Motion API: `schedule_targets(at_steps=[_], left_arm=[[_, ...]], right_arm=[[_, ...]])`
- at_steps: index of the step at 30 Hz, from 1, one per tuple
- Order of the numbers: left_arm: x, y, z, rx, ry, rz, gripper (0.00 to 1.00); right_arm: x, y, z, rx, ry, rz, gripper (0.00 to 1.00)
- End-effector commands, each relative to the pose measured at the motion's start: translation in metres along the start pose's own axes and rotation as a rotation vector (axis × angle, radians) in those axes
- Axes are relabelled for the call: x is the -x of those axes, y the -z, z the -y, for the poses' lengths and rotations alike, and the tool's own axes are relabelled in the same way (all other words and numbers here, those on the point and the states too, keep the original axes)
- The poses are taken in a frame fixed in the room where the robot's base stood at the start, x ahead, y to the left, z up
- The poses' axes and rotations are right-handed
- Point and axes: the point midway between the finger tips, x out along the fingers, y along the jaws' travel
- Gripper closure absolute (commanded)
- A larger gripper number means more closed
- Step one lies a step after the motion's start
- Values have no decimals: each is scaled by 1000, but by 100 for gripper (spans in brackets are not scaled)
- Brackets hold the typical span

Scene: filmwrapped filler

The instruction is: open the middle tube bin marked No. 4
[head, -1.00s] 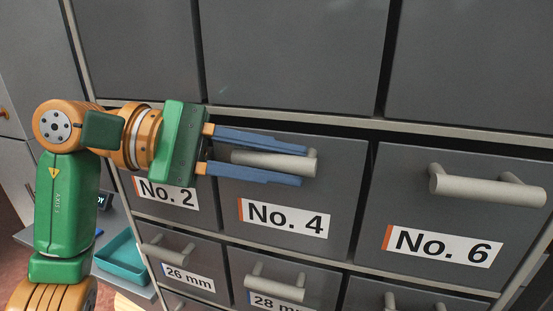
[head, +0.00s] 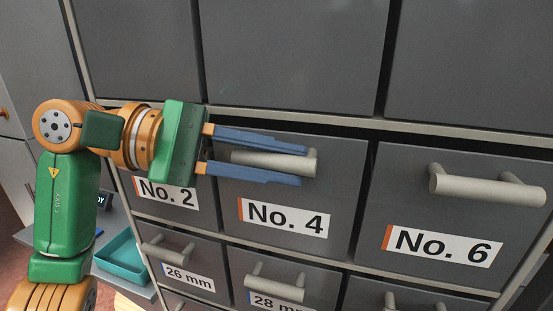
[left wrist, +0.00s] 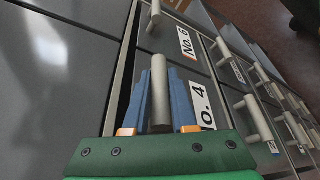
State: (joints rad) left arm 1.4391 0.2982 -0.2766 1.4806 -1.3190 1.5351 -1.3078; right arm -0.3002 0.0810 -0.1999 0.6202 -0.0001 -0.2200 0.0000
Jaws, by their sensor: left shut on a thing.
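The No. 4 bin (head: 335,190) is a grey front in the middle of the upper labelled row, with a white label "No. 4" (head: 284,217). Its pale grey bar handle (head: 262,159) lies between the blue fingers of my left gripper (head: 302,166), one above and one below. The gripper is shut on this handle. In the left wrist view the handle (left wrist: 159,92) stands between the two fingers (left wrist: 161,75). The bin front looks about level with its neighbours, with a dark gap along its top. My right gripper is not in view.
The No. 2 bin (head: 205,209) is at left, partly behind my arm, and the No. 6 bin (head: 455,215) with its handle (head: 487,188) is at right. Smaller drawers (head: 275,290) lie below. A teal tray (head: 122,258) sits at lower left.

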Motion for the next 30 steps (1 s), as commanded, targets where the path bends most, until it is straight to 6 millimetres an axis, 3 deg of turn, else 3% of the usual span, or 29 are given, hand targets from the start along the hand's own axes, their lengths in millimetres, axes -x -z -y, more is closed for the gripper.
schedule_targets(at_steps=[9,14,30], left_arm=[[0,1,1,-1,1,-1,100],[0,0,8,-30,-10,-3,100],[10,-23,65,-361,-147,-2,100]], right_arm=[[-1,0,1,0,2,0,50],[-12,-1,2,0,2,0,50],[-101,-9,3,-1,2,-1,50]])
